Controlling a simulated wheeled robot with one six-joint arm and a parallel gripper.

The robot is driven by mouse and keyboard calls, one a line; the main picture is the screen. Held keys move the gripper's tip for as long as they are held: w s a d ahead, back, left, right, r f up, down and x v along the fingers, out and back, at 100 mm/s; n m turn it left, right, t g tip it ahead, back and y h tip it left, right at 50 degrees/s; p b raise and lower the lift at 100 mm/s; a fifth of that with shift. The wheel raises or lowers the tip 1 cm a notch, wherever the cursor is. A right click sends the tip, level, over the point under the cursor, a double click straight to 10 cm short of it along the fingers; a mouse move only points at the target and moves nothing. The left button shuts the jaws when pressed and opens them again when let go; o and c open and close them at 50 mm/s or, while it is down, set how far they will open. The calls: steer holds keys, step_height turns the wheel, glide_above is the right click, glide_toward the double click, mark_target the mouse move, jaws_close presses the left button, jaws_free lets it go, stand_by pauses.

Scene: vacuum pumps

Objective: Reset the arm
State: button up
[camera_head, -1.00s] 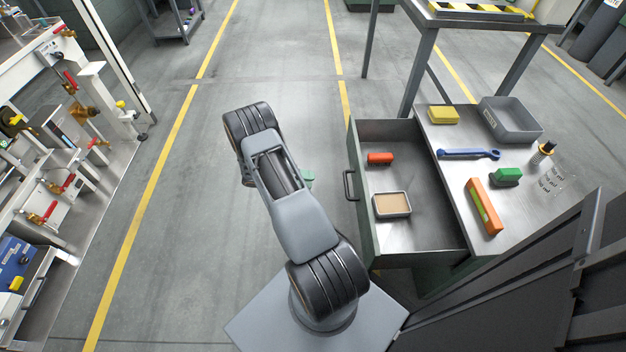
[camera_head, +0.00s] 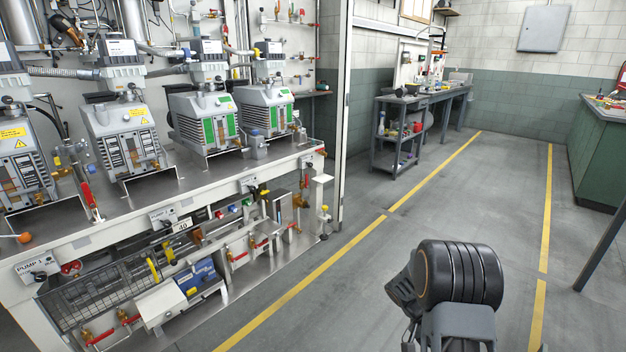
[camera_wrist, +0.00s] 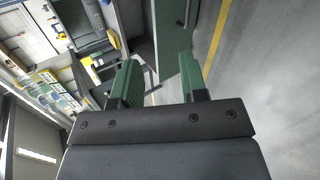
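My gripper (camera_wrist: 157,75) shows in the wrist view with its two green fingers spread apart. It is open, and nothing is held between the fingers. My arm (camera_head: 458,275) shows at the lower right of the head view, over the grey floor. Its black, ribbed joint faces up, and the gripper itself cannot be made out there.
The pump bench (camera_head: 85,235) fills the left of the head view, with several vacuum pumps (camera_head: 203,120) on top. A shelved cart (camera_head: 400,145) stands farther back. A green cabinet (camera_head: 598,150) is at the right edge. The floor between the yellow lines is clear.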

steer(key=s+a+r+n+t+y+p, duration=0.2)
steer(key=a+r+t+p, duration=0.2)
steer(key=r, duration=0.9)
steer(key=s+a+r+n+t+y+p, duration=0.2)
steer(key=a+r+n+t+y+p, duration=0.1)
steer(key=a+r+p, duration=0.6)
steer(key=s+a+r+n+t+y+p, duration=0.2)
steer(key=a+r+t+p, duration=0.3)
steer(key=r, duration=1.2)
steer(key=shift+s+a+r+n+y+p, duration=0.3)
steer(key=shift+s+a+n+p, duration=0.15)
steer(key=shift+a+p, duration=0.5)
steer(key=shift+d, duration=0.25)
